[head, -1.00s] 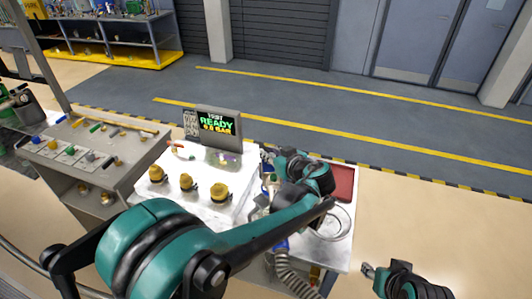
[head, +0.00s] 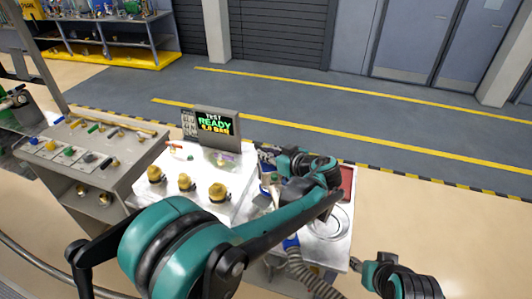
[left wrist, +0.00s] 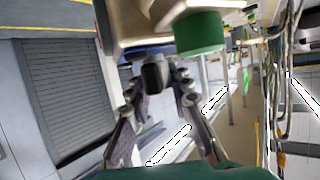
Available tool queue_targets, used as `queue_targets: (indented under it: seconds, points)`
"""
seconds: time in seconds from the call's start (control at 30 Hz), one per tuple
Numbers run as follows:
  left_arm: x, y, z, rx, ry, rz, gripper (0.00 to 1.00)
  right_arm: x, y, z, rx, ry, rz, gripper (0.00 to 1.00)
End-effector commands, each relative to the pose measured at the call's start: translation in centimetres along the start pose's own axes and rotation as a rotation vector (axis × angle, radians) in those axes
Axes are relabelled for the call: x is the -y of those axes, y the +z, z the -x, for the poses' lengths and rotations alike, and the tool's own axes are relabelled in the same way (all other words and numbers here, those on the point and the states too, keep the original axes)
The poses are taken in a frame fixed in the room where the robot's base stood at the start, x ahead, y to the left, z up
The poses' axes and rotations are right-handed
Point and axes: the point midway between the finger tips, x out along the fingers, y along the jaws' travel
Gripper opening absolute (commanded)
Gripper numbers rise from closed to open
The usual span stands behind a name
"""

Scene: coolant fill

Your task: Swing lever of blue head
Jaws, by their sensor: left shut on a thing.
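My left gripper (left wrist: 155,82) is shut on a dark block-like piece (left wrist: 153,73), which looks like the lever of the blue head. A blue rim (left wrist: 148,51) shows just above the fingertips, under a metal body. In the head view my left gripper (head: 268,187) is at the right part of the white bench, largely hidden by its own wrist, so the lever's angle cannot be told. My right gripper (head: 362,265) hangs low at the right, apart from the bench; its jaws are too small to read.
A green cylinder (left wrist: 200,34) is close beside the left fingers. A blue fitting with a ribbed grey hose (head: 300,268) hangs at the bench front. Several brass fittings (head: 186,182) stand on the bench left of my arm. A display (head: 216,124) reads "READY". A grey valve cart (head: 90,150) stands left.

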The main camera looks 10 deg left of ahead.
Motion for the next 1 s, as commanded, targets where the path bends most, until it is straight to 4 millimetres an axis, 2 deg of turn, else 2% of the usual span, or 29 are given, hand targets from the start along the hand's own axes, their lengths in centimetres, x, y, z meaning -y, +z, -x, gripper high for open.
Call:
queue_targets:
  seconds: [0.73,0.77,0.83,0.87,1.0]
  points:
    - [0.00,-0.03,0.00,-0.001,0.000,0.000,0.00,0.00,0.00,0.01,0.000,0.000,0.000,0.43]
    - [0.00,-0.03,0.00,-0.001,0.000,0.000,0.21,0.00,0.00,0.01,0.000,0.000,0.000,0.43]
    - [0.00,-0.03,0.00,-0.001,0.000,0.000,0.40,0.00,0.00,0.00,0.000,0.000,0.000,0.43]
    - [0.00,-0.03,0.00,0.000,0.000,0.000,0.43,0.00,0.00,0.00,0.000,0.000,0.000,0.43]
    - [0.00,-0.01,0.00,0.000,0.001,0.000,0.43,0.00,0.00,0.00,0.000,0.000,0.000,0.43]
